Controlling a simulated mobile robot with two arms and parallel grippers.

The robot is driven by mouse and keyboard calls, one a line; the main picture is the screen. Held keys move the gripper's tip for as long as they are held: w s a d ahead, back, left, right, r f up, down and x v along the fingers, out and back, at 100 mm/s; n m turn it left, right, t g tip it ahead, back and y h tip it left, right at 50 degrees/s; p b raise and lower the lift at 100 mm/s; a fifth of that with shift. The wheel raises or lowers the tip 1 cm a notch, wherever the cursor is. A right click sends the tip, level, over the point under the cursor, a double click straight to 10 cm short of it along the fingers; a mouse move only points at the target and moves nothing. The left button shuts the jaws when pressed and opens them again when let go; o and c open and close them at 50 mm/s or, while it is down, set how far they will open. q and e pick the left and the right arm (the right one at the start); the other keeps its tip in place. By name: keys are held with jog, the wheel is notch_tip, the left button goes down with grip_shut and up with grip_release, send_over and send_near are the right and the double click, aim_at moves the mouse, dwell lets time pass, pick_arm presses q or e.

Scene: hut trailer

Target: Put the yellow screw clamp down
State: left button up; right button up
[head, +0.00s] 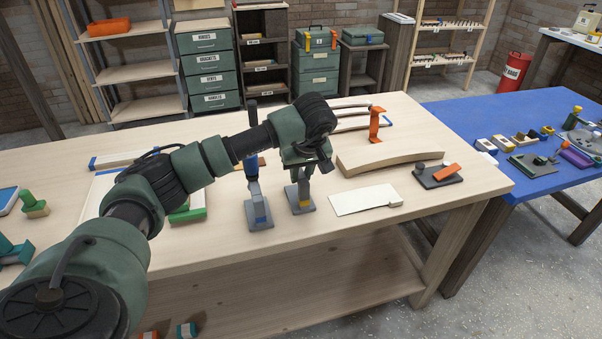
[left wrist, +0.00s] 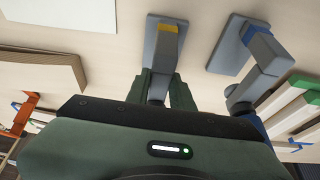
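The yellow screw clamp (head: 300,196) is grey with a yellow mark near its flat foot. It stands upright over the workbench (head: 330,240), its foot at or just above the top; I cannot tell if it touches. My left gripper (head: 306,165) is around its upper part from above and hides its top. My right gripper is not in view.
A similar clamp with a blue mark (head: 257,205) stands close on the left. A white sheet (head: 365,199) lies to the right, with a curved wooden piece (head: 385,158) and an orange clamp (head: 376,128) behind. A sanding block (head: 437,177) lies near the right edge.

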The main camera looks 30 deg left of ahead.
pick_arm(q)
jog(key=o, duration=0.4)
jog(key=shift+r, duration=0.1)
jog(key=b+v, duration=0.1)
jog(key=v, duration=1.1)
jog(key=shift+b, duration=0.3)
